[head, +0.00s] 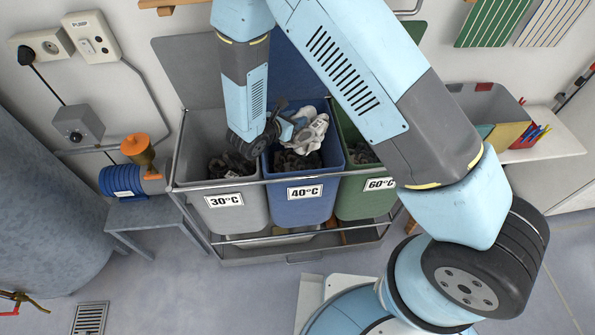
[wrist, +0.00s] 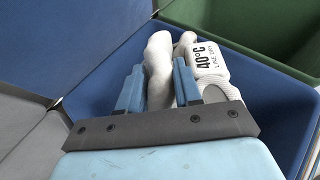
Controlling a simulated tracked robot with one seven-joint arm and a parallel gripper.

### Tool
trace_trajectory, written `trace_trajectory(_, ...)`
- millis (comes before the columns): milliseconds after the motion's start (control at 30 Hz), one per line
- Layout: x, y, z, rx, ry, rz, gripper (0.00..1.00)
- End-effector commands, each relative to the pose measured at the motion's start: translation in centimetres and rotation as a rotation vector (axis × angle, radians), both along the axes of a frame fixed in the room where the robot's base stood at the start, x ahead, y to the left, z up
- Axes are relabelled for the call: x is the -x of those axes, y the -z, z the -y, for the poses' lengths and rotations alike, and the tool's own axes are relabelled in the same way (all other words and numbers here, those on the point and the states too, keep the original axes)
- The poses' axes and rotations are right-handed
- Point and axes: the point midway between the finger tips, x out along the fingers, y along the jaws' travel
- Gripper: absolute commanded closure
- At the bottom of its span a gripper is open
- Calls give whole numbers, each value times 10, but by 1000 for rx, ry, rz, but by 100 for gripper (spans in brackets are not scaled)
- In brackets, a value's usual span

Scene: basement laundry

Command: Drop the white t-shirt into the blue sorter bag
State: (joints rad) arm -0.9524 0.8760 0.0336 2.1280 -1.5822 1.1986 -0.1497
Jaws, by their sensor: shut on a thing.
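The white t-shirt (head: 314,135) is bunched up over the opening of the blue sorter bag (head: 303,213), which is labelled 40°C and stands in the middle of the rack. In the wrist view the white t-shirt (wrist: 158,58) is pinched between the two blue fingers of my gripper (wrist: 159,86). A printed tag reading 40°C LINE DRY shows on the cloth. My gripper (head: 289,130) comes in from the left above the bag. Blue bag walls (wrist: 100,72) surround the cloth in the wrist view. The cloth's underside is hidden.
A grey 30°C bag (head: 228,216) stands left and a green 60°C bag (head: 366,204) right; dark laundry lies in the bags. A metal rack rail (head: 250,182) runs along the front. A blue pump (head: 122,181) stands on a bench at left.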

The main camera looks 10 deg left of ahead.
Motion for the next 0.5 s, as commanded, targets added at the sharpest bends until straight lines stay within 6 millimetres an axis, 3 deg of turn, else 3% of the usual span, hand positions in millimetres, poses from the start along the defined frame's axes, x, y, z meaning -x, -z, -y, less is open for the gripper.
trace_trajectory(33, 0, 0, 0, 0, 0, 0, 100)
trace_trajectory(67, 0, 0, 0, 0, 0, 0, 64)
trace_trajectory(333, 0, 0, 0, 0, 0, 0, 39)
trace_trajectory(500, 0, 0, 0, 0, 1, 0, 37)
